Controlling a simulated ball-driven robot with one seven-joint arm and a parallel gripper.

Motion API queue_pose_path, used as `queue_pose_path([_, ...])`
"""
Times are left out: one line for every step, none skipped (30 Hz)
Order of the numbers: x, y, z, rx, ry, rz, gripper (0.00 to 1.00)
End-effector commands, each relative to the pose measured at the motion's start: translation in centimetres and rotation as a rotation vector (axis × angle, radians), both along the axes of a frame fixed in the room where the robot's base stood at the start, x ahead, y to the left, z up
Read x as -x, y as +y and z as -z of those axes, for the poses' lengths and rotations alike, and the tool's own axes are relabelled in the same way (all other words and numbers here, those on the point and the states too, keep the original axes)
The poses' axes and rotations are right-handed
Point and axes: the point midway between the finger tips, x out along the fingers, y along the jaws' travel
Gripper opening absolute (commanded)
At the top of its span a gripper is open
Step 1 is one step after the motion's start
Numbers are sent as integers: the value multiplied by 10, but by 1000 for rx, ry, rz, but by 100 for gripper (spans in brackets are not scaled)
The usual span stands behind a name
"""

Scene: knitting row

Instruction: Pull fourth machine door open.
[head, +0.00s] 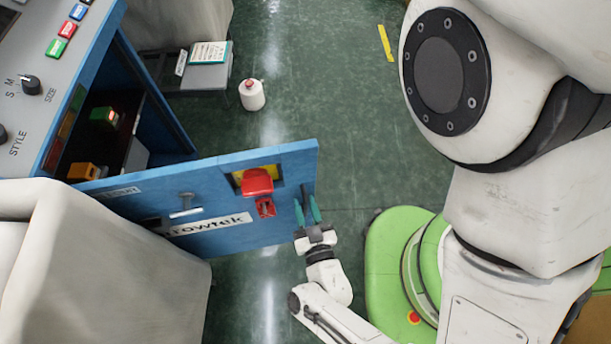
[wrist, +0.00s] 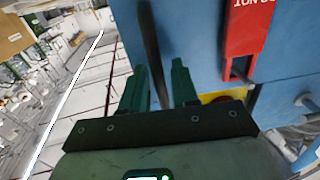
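The blue machine door (head: 235,242) stands swung out from its machine, with the lit inside of the cabinet showing behind it in the head view. The door carries a red lock-like part and a white name label, partly hidden. A dark upright bar handle (head: 306,192) is near its free right edge; the handle also shows in the wrist view (wrist: 149,40). My gripper (head: 307,212) is at this handle. In the wrist view its green fingers (wrist: 162,84) are apart, with the bar passing between them, close to the left finger. A gap shows on the bar's right side.
A grey-white covered shape (head: 110,260) stands close in front of the door at lower left. A white bottle (head: 252,95) with a red cap stands on the green floor behind the door. A small grey stand (head: 205,77) is at the back.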

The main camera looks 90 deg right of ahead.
Motion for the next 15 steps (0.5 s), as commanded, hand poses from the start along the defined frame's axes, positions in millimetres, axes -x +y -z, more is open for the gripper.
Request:
queue_pose_path([1,3,0,-1,0,-1,29])
queue_pose_path([1,5,1,-2,1,-1,29])
queue_pose_path([3,9,1,-3,1,-1,29])
queue_pose_path([4,13,1,-4,1,-2,29])
queue_pose_path([6,17,1,-4,1,-1,29])
queue_pose_path([8,23,2,-4,1,-2,29])
queue_pose_path([9,29,2,-5,2,-2,29])
queue_pose_path([11,35,2,-5,2,-2,29])
queue_pose_path([14,42,2,-5,2,-2,29])
queue_pose_path([16,48,2,-5,2,-2,29])
queue_pose_path([18,54,2,-5,2,-3,29])
queue_pose_path([20,61,2,-4,3,-3,29])
queue_pose_path([22,66,2,-4,3,-2,29])
queue_pose_path([24,71,2,-5,3,-3,29])
queue_pose_path([26,78,2,-4,3,-2,29])
